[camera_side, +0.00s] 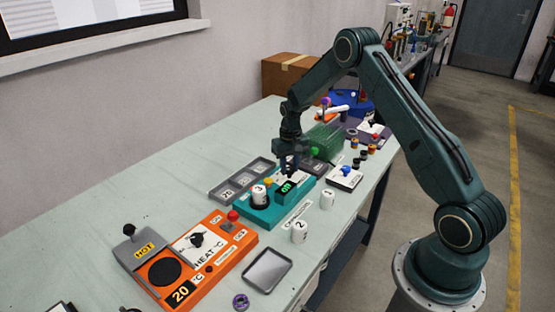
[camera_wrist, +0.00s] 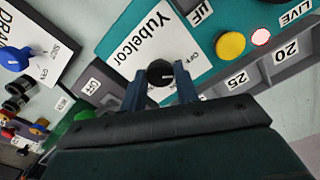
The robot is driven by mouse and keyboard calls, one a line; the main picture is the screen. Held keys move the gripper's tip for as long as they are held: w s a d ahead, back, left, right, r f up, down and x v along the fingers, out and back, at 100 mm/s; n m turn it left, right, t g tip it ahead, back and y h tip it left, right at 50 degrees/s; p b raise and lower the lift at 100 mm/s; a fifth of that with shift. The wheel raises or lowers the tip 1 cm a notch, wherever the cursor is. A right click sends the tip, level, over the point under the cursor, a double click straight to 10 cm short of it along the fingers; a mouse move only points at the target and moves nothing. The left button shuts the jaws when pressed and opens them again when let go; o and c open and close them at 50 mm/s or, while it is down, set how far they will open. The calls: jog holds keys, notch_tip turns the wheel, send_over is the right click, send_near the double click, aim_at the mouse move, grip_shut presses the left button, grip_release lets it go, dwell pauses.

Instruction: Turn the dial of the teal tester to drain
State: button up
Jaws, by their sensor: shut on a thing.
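The teal tester (camera_side: 254,217) stands mid-bench in the side view, with a green-lit display (camera_side: 286,188) and a white cylinder marked 3 (camera_side: 259,195) on it. In the wrist view its teal face (camera_wrist: 197,22) carries a white "Yubelcor" panel (camera_wrist: 148,35), a yellow button (camera_wrist: 230,46) and a lamp marked LIVE (camera_wrist: 261,37). The black round dial (camera_wrist: 160,72) is between my fingertips. My gripper (camera_wrist: 160,85) points down over the tester and is shut on the dial; it also shows in the side view (camera_side: 287,171). The dial's pointer and setting are not clear.
A grey tray with numbered compartments (camera_side: 222,193) lies left of the tester. An orange heater (camera_side: 210,272) is at the front, beside a metal tray (camera_side: 267,271). White cylinders, one marked 2 (camera_side: 299,232), stand to the right. A green clear box (camera_side: 322,143) is behind.

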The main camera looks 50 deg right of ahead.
aim_at(290, 169)
jog(key=m, duration=0.5)
jog(key=shift+m, duration=0.4)
jog(key=m, duration=0.4)
jog(key=shift+m, duration=0.4)
jog(key=o, duration=1)
jog(key=shift+c, duration=0.2)
notch_tip(290, 169, up, 14)
